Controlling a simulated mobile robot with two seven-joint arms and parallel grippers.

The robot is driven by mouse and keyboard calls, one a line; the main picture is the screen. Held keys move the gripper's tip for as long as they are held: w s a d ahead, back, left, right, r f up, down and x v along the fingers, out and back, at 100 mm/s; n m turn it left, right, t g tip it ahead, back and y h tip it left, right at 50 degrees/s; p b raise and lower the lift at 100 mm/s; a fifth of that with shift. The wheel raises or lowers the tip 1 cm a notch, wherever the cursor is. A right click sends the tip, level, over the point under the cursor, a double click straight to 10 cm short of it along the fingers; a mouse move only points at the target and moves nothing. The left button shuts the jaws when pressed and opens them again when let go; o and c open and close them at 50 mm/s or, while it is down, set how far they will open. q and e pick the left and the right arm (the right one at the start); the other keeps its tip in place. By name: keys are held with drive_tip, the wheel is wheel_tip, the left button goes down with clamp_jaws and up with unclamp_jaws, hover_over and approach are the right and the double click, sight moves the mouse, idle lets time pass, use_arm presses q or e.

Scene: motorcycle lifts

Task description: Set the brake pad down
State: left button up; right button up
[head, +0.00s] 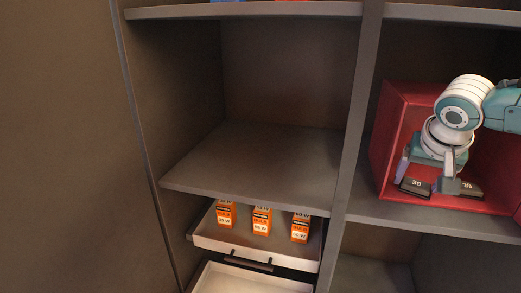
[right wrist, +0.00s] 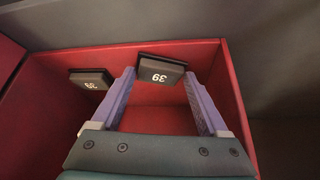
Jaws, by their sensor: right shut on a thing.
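My right gripper (head: 424,180) is inside the open front of a red bin (head: 388,143) on the right shelf. It is shut on a black brake pad (head: 414,188) marked 39. In the right wrist view the held brake pad (right wrist: 160,71) sits between the tips of the two purple fingers. A second black pad (head: 470,188) lies in the bin beside it, apart from the fingers; it also shows in the right wrist view (right wrist: 91,80). I cannot tell whether the held pad touches the bin floor. My left gripper is not in view.
The bin's red side walls (right wrist: 222,85) stand close around the gripper. A grey shelf (head: 260,160) to the left is empty. Below it, an open drawer (head: 255,247) holds 3 orange boxes (head: 261,220). An upright divider (head: 352,130) separates the shelf columns.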

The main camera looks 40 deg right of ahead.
drive_tip(key=shift+f, duration=0.1)
drive_tip(key=o, duration=1.3)
drive_tip(key=shift+o, duration=0.2)
